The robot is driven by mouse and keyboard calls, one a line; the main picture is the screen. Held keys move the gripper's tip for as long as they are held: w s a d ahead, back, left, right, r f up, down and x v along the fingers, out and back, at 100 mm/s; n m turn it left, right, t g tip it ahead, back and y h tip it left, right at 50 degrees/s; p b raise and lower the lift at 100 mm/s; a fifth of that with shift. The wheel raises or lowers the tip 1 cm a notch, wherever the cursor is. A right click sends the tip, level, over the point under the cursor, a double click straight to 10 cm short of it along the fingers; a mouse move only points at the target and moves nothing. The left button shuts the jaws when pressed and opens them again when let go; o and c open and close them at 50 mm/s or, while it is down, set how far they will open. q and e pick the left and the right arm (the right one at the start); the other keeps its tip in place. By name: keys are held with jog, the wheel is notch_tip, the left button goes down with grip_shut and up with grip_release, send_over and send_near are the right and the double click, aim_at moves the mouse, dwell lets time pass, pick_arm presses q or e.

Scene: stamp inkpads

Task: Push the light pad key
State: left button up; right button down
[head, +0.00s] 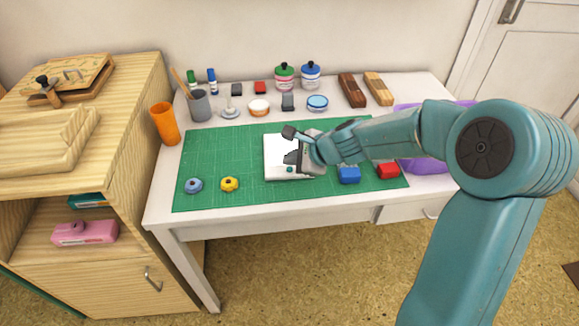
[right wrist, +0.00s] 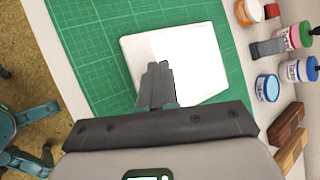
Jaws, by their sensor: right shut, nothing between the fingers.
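The white light pad (head: 272,152) lies flat on the green cutting mat. It also shows in the right wrist view (right wrist: 200,45), where much of its surface is bright white. A small dark green spot (head: 290,169), which looks like the key, is near the pad's front edge in the head view. I cannot make the key out in the right wrist view. My right gripper (head: 287,158) is shut and empty over the pad, its fingertips (right wrist: 158,67) just behind the spot in the head view. I cannot tell whether they touch the pad. My left gripper is not in view.
Blue (head: 193,185) and yellow (head: 229,184) knobbed pieces lie front left on the cutting mat (head: 205,155). Bottles, inkpads and wooden blocks line the table's back.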

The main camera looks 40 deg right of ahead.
notch_tip(320, 180, up, 6)
jog(key=p, duration=0.5)
jog(key=shift+s+f, duration=0.1)
jog(key=shift+s, duration=0.05)
dwell(0.3)
